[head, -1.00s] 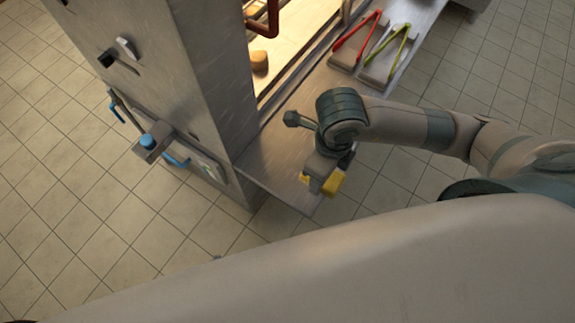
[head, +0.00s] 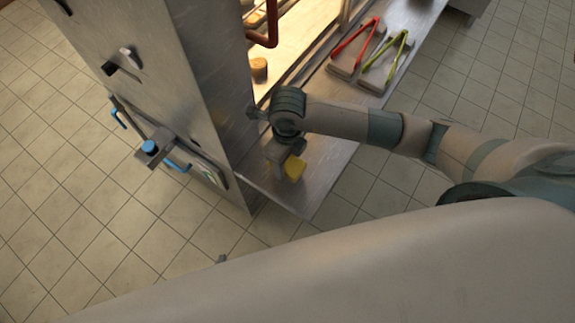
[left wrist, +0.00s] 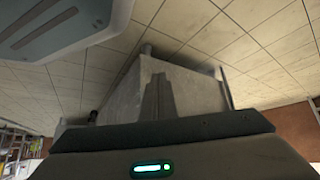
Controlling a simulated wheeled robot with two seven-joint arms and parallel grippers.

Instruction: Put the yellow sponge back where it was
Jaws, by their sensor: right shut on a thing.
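The yellow sponge (head: 294,168) is in my right gripper (head: 281,160), over the near end of the steel shelf (head: 322,165) in the head view. The gripper is shut on it and hides part of it. I cannot tell whether the sponge touches the shelf. The left wrist view shows the dark housing of my left gripper (left wrist: 160,135) with a green light; its jaw opening is not clear.
A steel column (head: 190,80) stands left of the shelf, with a blue-knobbed fitting (head: 150,147) on its side. Red tongs (head: 354,46) and yellow-green tongs (head: 386,56) lie farther along the shelf.

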